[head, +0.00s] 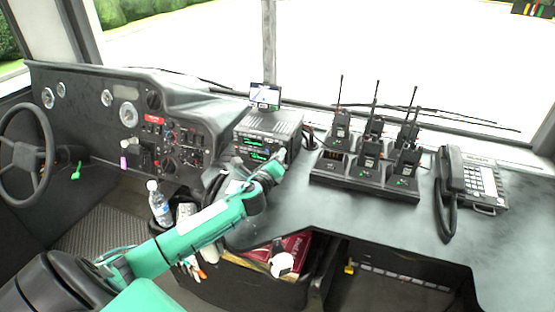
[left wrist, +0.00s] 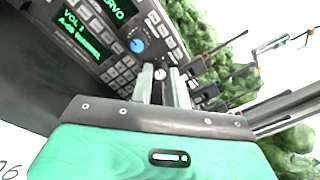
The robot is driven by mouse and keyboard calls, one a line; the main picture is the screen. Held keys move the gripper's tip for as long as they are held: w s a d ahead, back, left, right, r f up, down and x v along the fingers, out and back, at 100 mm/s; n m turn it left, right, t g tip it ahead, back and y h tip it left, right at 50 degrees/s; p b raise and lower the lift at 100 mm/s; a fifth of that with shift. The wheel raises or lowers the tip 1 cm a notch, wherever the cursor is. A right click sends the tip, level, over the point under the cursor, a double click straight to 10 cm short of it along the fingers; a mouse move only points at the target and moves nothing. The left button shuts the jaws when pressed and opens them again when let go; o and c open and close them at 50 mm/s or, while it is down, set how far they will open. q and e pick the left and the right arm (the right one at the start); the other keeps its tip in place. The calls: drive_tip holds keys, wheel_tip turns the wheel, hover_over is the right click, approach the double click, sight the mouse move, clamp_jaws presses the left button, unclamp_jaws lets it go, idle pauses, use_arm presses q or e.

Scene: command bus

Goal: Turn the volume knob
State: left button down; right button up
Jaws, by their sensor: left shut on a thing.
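The radio unit (head: 268,130) sits on the dashboard, with lit green displays facing me. In the left wrist view its front panel (left wrist: 100,40) is tilted, and one display reads "VOL 1". A blue knob (left wrist: 137,45) on the panel is outside my fingers. A small pale knob (left wrist: 160,74) sits between the fingertips; I cannot read a label for it. My left gripper (head: 274,168) reaches the lower right front of the radio. In the left wrist view the left gripper (left wrist: 162,82) is shut on the small pale knob. My right gripper is not in view.
A charging rack (head: 365,182) with several handheld radios stands right of the radio unit, and a desk phone (head: 470,182) farther right. A small screen (head: 265,95) is behind the radio. A water bottle (head: 158,205) stands below, left of my arm. The steering wheel (head: 28,155) is far left.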

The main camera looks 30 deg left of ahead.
use_arm(q)
drive_tip(key=n, duration=0.6)
drive_tip(key=shift+n+b, duration=0.3)
drive_tip(key=shift+n+y, duration=0.3)
drive_tip(key=shift+n, duration=2)
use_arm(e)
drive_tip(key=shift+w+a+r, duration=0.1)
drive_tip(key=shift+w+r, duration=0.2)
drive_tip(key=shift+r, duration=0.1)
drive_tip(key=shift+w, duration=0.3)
